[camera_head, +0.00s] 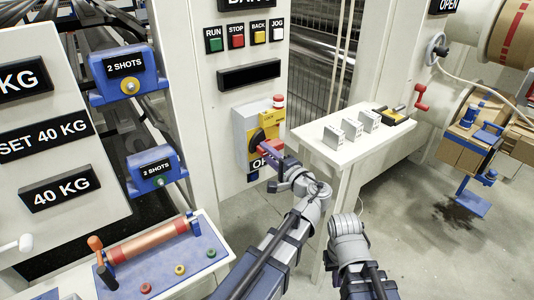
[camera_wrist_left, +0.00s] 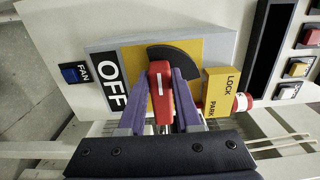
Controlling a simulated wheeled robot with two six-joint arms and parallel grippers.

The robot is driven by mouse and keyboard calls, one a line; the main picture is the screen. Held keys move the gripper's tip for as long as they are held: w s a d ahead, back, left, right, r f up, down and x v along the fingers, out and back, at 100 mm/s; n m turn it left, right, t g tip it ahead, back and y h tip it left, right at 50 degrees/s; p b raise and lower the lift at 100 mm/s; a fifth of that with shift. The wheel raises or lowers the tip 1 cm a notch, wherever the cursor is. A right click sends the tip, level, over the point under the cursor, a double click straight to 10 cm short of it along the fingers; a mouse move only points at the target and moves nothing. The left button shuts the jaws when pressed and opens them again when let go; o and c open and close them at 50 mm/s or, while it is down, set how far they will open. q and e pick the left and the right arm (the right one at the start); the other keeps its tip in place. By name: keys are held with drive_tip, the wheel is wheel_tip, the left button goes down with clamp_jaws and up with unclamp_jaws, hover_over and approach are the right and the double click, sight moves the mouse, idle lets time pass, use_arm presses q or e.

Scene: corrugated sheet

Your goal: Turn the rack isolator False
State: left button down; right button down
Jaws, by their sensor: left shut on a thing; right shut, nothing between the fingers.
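The rack isolator is a grey box (camera_head: 240,124) with a yellow plate, a black arc-shaped piece and a red handle (camera_wrist_left: 160,90). In the left wrist view the handle lies between the OFF label (camera_wrist_left: 111,82) and the yellow LOCK PARK block (camera_wrist_left: 220,90). In the head view the OFF label (camera_head: 259,165) is at the box's lower edge, partly covered. My left gripper (camera_head: 268,148) is shut on the red handle, its purple fingers on both sides of it (camera_wrist_left: 160,92). My right arm shows at the lower middle of the head view, but its gripper fingers are not visible.
RUN, STOP, BACK and JOG buttons (camera_head: 244,40) are above. A blue tray with a roller (camera_head: 150,243) is at lower left. Open floor lies right.

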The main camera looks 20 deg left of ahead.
use_arm(q)
drive_tip(key=c, duration=0.6)
unclamp_jaws()
